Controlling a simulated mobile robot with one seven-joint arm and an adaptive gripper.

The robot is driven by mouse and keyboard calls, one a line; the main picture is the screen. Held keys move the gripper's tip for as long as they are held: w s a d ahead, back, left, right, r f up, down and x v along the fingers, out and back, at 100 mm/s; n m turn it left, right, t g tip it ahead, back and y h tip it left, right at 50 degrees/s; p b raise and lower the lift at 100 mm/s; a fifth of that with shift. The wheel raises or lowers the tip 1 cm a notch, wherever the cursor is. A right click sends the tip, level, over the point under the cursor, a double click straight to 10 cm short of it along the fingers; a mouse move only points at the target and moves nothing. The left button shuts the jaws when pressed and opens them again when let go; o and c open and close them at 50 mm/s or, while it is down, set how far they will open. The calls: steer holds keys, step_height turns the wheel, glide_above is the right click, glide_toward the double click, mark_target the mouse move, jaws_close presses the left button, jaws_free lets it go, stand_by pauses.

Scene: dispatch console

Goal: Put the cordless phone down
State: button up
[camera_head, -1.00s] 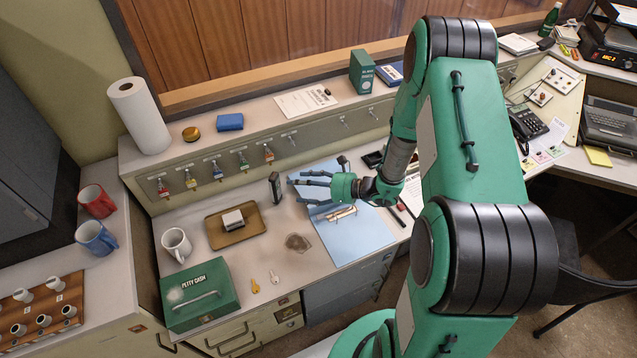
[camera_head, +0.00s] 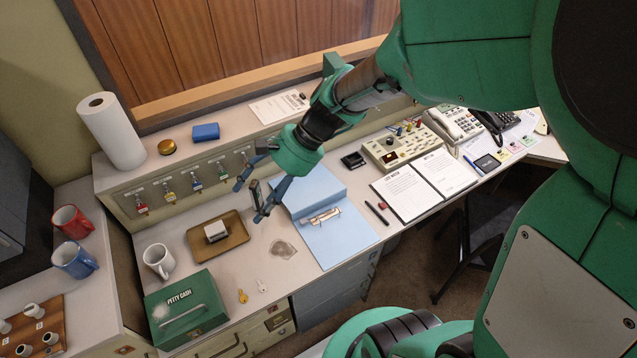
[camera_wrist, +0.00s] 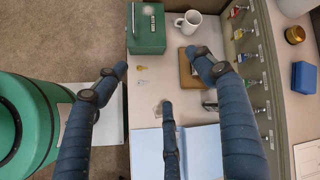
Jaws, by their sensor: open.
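The cordless phone (camera_head: 255,190) is a small dark upright block. It stands on the grey counter just right of the brown tray (camera_head: 238,243), near the blue folder. My gripper (camera_head: 250,188) is open, with its dark blue fingers spread above and around the phone in the head view. It seems to hold nothing. In the wrist view the spread fingers of my gripper (camera_wrist: 165,78) point toward the counter. The phone (camera_wrist: 209,103) shows there only as a dark piece, mostly hidden behind the right finger. I cannot tell whether any finger touches it.
A blue folder (camera_head: 345,240) with a metal clip lies to the right. A green petty cash box (camera_head: 192,305), a white mug (camera_head: 157,261) and two keys are at the left front. Tagged keys hang on the panel behind. Bare counter lies in front of the phone.

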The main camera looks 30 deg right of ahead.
steer(key=s+d+r+n+t+h, duration=0.2)
steer(key=s+d+r+n+h, duration=0.2)
steer(key=s+r, duration=0.2)
steer(key=s+d+r+n+t+h, duration=0.2)
steer(key=s+d+r+n+h, duration=0.1)
steer(key=s+r, duration=0.4)
steer(key=d+n, duration=0.1)
steer(key=n, duration=0.1)
steer(key=shift+s+r+n+h, duration=0.3)
steer(key=shift+r+h, duration=0.05)
steer(key=shift+h, duration=0.05)
stand_by(0.5)
